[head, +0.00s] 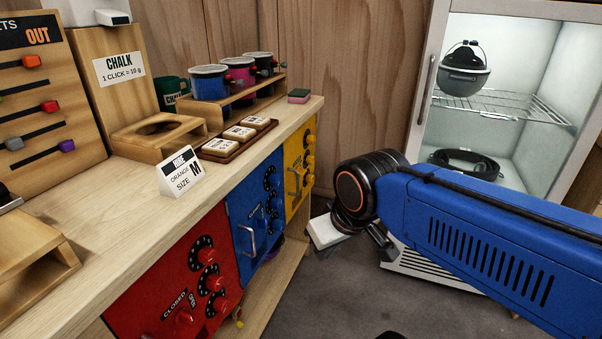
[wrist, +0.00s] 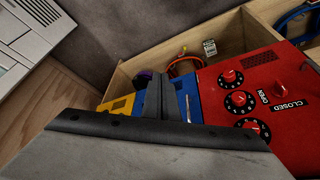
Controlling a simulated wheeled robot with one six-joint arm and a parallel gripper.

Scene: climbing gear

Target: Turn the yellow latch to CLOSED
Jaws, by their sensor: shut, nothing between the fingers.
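The yellow panel (head: 298,165) is at the far end of the counter front, with yellow knobs (head: 310,160) and a handle (head: 292,182). Its latch is too small to tell apart from the knobs, so I cannot read its position. In the wrist view, a strip of the yellow panel (wrist: 117,105) shows left of my fingers, its latch not readable. My gripper (wrist: 158,97) is shut and empty. Its dark fingers stand in front of the blue panel (wrist: 178,88) in that view. In the head view my wrist is right of the yellow panel, apart from it; the fingertips are not clear.
The red panel (head: 180,270) has its own red latch and CLOSED label. The blue panel (head: 255,215) sits between red and yellow. The wooden counter (head: 90,225) carries cups and blocks. A glass-door cabinet (head: 432,75) stands right. Grey floor is open between.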

